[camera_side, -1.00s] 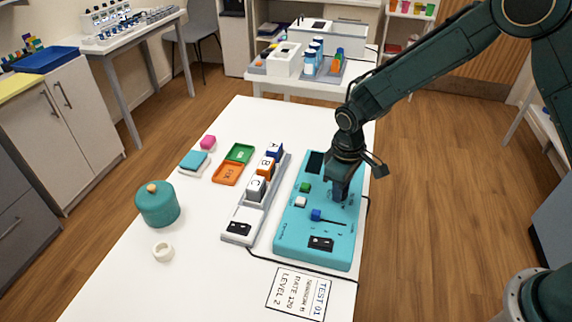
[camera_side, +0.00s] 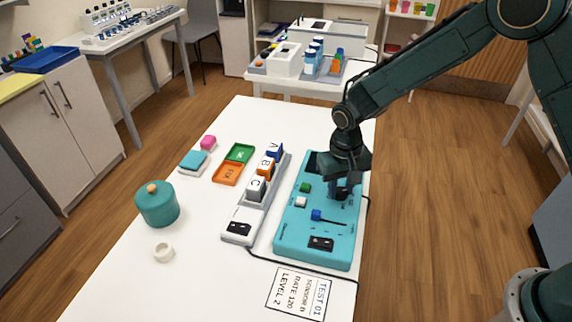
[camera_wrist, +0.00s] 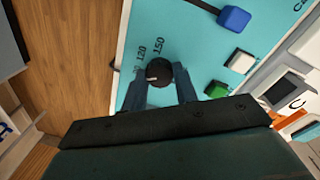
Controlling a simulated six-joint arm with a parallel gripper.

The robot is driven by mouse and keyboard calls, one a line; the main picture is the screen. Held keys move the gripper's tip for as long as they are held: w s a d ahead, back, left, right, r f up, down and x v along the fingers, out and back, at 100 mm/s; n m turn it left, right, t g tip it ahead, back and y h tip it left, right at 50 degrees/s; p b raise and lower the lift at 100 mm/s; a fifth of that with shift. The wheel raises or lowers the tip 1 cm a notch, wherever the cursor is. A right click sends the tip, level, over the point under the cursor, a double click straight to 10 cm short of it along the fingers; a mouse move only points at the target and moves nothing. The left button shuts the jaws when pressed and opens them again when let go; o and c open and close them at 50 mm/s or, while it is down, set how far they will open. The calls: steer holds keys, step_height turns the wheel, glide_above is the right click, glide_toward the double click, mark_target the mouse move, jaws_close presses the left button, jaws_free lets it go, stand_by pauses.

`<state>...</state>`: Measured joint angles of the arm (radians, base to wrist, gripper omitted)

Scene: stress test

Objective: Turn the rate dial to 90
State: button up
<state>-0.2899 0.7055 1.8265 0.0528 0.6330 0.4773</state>
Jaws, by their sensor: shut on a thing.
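The rate dial (camera_wrist: 158,73) is a round black knob on the teal panel (camera_side: 285,245). In the wrist view its white mark points left, towards a partly hidden number below the printed 120 and 150. My gripper (camera_wrist: 160,84) is shut on the dial, one finger on each side of it. In the side view my gripper (camera_side: 343,192) is low over the right part of the panel and hides the dial. A printed card (camera_side: 298,293) in front of the panel reads TEST 01, RATE 120, LEVEL 2.
On the panel, a blue slider knob (camera_side: 316,215), a white button (camera_side: 300,202) and a green button (camera_side: 305,187) are close to my gripper. A grey rack (camera_side: 238,226) with lettered blocks stands left of the panel. A teal jar (camera_side: 157,205) stands at the table's left.

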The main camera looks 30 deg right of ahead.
mark_target(338, 191)
steer(key=shift+r+m, duration=0.1)
steer(key=shift+m, duration=0.4)
steer(key=o, duration=1)
steer(key=r, duration=1.3)
steer(key=shift+w+a+r, duration=0.1)
steer(key=shift+a+r, duration=0.2)
steer(key=shift+r, duration=0.05)
